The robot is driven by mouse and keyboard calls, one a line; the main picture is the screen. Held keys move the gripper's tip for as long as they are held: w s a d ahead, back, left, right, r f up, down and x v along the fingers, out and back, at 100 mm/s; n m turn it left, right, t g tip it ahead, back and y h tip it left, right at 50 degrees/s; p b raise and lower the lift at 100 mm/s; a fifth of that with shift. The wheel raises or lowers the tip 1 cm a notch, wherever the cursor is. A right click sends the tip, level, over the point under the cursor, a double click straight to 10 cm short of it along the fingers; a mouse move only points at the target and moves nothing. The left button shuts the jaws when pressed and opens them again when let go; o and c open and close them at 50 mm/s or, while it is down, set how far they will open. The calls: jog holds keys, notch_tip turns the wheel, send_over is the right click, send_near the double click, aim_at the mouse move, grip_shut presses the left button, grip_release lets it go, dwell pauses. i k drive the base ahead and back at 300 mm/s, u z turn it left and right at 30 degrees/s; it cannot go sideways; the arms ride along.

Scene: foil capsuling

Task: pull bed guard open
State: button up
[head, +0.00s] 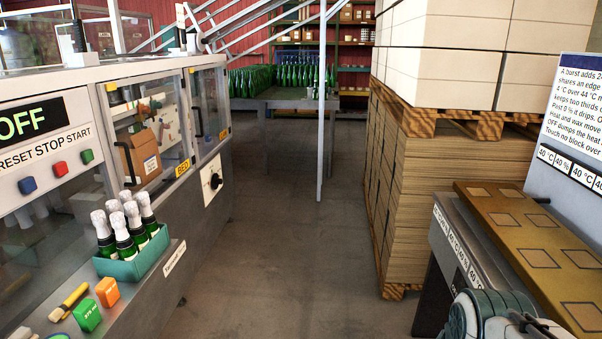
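The bed guard (133,135) is a clear framed door in the machine's front, left of centre in the head view. A yellow label reading BED (183,168) sits at its lower right corner. The guard looks closed, flush with the machine front. Behind its pane I see a cardboard box (141,158) and machine parts. A dark upright handle (199,122) shows by the neighbouring clear guard (210,108); I cannot tell which door it belongs to. Part of my arm shows at the lower right, far from the guard. My gripper's fingers are not in view.
A teal box of foil-topped bottles (128,232) stands on the machine's front ledge, near a brush (69,302) and small green and orange blocks. The aisle floor (290,220) is clear. Stacked pallets (430,170) and a bench with a brass-coloured plate (535,240) line the right.

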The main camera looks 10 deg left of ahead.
aim_at(102, 88)
jog(key=u, duration=0.8)
jog(key=i, duration=1.4)
jog(key=u, duration=1.05)
jog(key=i, duration=1.05)
jog(key=z, duration=0.5)
